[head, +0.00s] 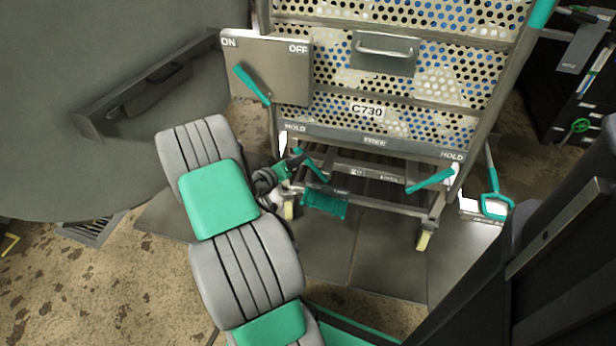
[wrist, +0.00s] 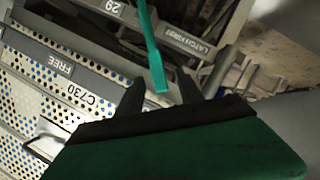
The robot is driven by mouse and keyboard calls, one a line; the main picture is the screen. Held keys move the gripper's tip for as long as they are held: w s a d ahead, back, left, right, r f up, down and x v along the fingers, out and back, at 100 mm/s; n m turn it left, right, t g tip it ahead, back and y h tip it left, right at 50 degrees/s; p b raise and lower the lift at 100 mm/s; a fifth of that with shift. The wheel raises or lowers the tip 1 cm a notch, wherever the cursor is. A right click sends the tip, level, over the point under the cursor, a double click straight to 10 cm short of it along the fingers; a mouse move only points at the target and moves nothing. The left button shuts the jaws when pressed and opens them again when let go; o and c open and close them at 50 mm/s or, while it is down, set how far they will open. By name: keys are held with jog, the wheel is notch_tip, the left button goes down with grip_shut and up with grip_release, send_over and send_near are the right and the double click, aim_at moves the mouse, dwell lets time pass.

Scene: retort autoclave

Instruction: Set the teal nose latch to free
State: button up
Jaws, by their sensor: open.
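My gripper (head: 294,166) is low at the cart's front left corner in the head view, partly hidden by its own wrist. A teal lever (head: 316,171) is at its fingertips, below the bar marked HOLD, FREE and HOLD. In the wrist view the lever (wrist: 152,48) reaches down between the two dark fingers of my open gripper (wrist: 158,94). Contact with the fingers cannot be told. A second teal lever (head: 430,180) stands under the right HOLD mark. The FREE mark (head: 374,142) is mid-bar. No readable label says which lever is the nose latch.
The perforated cart (head: 430,117) marked C730 stands on casters. An ON/OFF panel (head: 285,75) with a teal lever is at its upper left. A teal roller-like part (head: 323,203) sits low in front. The floor in front is open.

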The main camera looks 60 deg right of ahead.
jog(key=b+x, duration=0.2)
jog(key=x, duration=0.6)
jog(key=shift+s+d, duration=0.25)
jog(key=shift+s, duration=0.15)
jog(key=shift+f, duration=0.1)
grip_shut()
dwell(0.8)
